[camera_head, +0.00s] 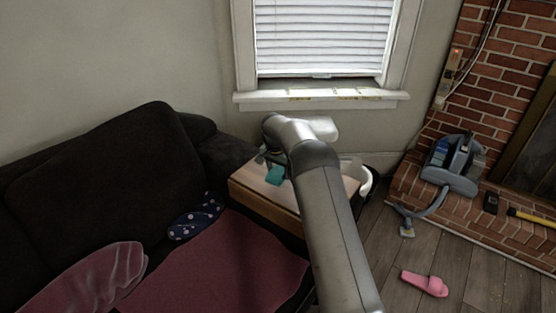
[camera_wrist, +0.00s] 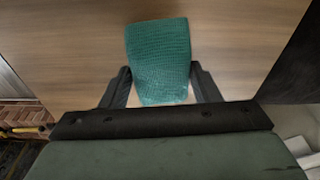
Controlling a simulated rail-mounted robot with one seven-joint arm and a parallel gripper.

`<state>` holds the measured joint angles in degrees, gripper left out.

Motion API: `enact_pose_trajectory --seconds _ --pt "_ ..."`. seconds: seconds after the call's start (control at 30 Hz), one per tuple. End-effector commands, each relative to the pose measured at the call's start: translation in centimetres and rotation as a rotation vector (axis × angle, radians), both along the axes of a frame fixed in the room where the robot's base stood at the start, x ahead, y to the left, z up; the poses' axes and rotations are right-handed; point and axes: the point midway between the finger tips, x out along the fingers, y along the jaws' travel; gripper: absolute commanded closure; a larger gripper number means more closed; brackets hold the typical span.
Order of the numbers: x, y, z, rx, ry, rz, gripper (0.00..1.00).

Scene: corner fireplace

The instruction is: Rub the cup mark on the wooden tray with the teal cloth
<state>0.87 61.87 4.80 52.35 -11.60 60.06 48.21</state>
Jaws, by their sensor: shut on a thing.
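The teal cloth (camera_wrist: 160,55) hangs in my gripper (camera_wrist: 160,84), whose two dark fingers are shut on it from either side. Its free end spreads over a pale brown wood surface (camera_wrist: 70,40) in the wrist view; I cannot tell whether it touches. In the head view the cloth (camera_head: 275,175) is a small teal patch beside my gripper (camera_head: 270,162), over the light wood top (camera_head: 262,203) beside the sofa. I cannot tell the tray apart from this top. No cup mark shows; the cloth and my arm cover part of the wood.
A dark sofa (camera_head: 90,190) with a dotted navy cushion (camera_head: 196,217) and a dark red cover (camera_head: 215,270) is at left. A window sill (camera_head: 320,99) is behind. At right are a white curved object (camera_head: 365,180), a grey-blue vacuum (camera_head: 455,165) and a pink slipper (camera_head: 425,284).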

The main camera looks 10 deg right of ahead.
Motion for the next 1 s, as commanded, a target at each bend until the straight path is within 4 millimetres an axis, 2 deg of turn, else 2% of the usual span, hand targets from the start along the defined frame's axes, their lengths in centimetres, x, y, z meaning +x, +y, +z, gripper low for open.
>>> enact_pose_trajectory --seconds 0.03,0.4,1.0 --pt "0.0 0.0 0.8 -0.001 -0.002 0.000 0.65" --pt "0.0 -0.2 3.7 0.000 -0.001 -0.002 0.65" --pt "0.0 -0.2 3.8 0.000 -0.001 -0.002 0.65"
